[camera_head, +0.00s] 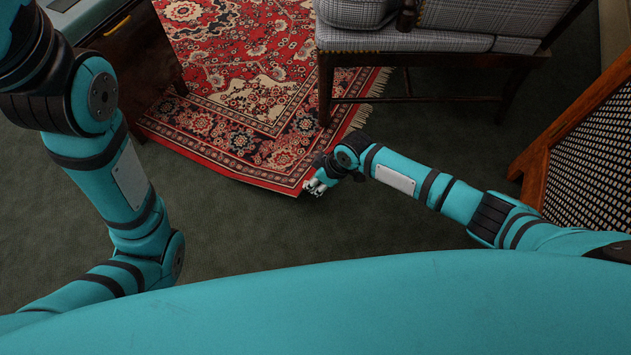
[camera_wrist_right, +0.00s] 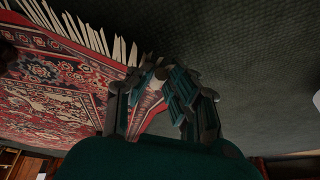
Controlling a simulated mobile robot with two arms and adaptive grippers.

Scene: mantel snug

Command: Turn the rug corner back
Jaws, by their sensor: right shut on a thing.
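The rug (camera_head: 235,85) is red with a dark floral pattern and lies on the dark green carpet. Pale fringe runs along its right edge, and its near corner is at my right gripper (camera_head: 318,187). The right wrist view shows the rug (camera_wrist_right: 60,85) on the left, with its corner reaching between the fingers of my right gripper (camera_wrist_right: 160,75). The gripper is shut on that corner, low over the carpet. How far the corner is lifted is hard to tell. My left arm shows at the left in the head view, but its gripper is out of view.
A checked upholstered chair (camera_head: 420,40) with dark wooden legs stands by the rug's right edge. A wooden cabinet (camera_head: 135,60) stands at the rug's left. A woven-panel chair (camera_head: 595,160) is at the right. Bare carpet (camera_head: 250,235) lies in front of the rug.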

